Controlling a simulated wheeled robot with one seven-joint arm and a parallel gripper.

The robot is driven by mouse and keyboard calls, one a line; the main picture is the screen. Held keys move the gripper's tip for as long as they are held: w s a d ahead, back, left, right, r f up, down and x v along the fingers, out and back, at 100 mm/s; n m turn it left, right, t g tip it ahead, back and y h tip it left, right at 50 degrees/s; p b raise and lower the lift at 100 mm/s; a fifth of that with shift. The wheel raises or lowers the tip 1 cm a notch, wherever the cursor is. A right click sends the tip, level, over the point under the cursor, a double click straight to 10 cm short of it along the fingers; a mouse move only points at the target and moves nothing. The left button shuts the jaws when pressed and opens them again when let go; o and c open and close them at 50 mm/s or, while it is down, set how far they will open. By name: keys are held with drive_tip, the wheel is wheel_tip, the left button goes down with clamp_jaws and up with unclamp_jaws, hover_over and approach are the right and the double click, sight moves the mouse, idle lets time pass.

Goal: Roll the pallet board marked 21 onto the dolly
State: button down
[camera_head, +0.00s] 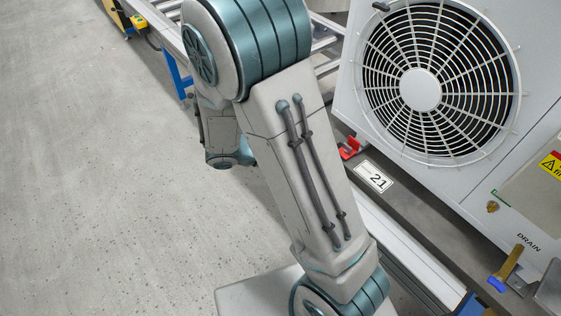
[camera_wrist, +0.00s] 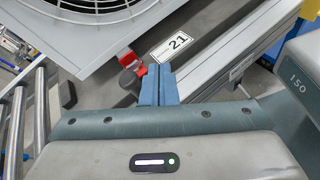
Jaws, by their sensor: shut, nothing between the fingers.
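The pallet board (camera_head: 408,197) is a dark grey board with a white label marked 21 (camera_head: 374,177). It carries a large pale unit with a round fan (camera_head: 421,88). The label also shows in the wrist view (camera_wrist: 172,46). A red catch with a dark knob (camera_wrist: 129,62) sits at the board's edge. My gripper (camera_wrist: 158,82) has blue fingers, shut and empty, close beside the knob and just below the label in the picture. Whether they touch the knob I cannot tell. In the head view my arm hides the fingers. I cannot pick out the dolly with certainty.
Metal rollers (camera_wrist: 41,108) lie at the left of the wrist view; a rail frame with a blue leg (camera_head: 177,72) shows behind my arm. A yellow item (camera_head: 127,15) stands at the far top left. The floor (camera_head: 80,170) on the left is clear.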

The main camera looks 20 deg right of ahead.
drive_tip(key=w+a+f+n+t+h+b, duration=0.3)
drive_tip(key=w+a+f+n+t, duration=0.1)
drive_tip(key=w+f+n+t, duration=0.35)
drive_tip(key=shift+n, duration=0.45)
drive_tip(key=w+d+f+b, duration=0.1)
drive_tip(key=d, duration=0.2)
drive_tip(key=w+d+f+b, duration=0.1)
drive_tip(key=d, duration=0.3)
drive_tip(key=w+d+f+b, duration=0.1)
drive_tip(key=d+b, duration=0.1)
drive_tip(key=d, duration=0.2)
drive_tip(key=shift+w+f, duration=0.25)
drive_tip(key=shift+s, duration=0.15)
drive_tip(key=shift+s+d, duration=0.3)
drive_tip(key=shift+s, duration=0.45)
drive_tip(key=shift+s+d, duration=0.1)
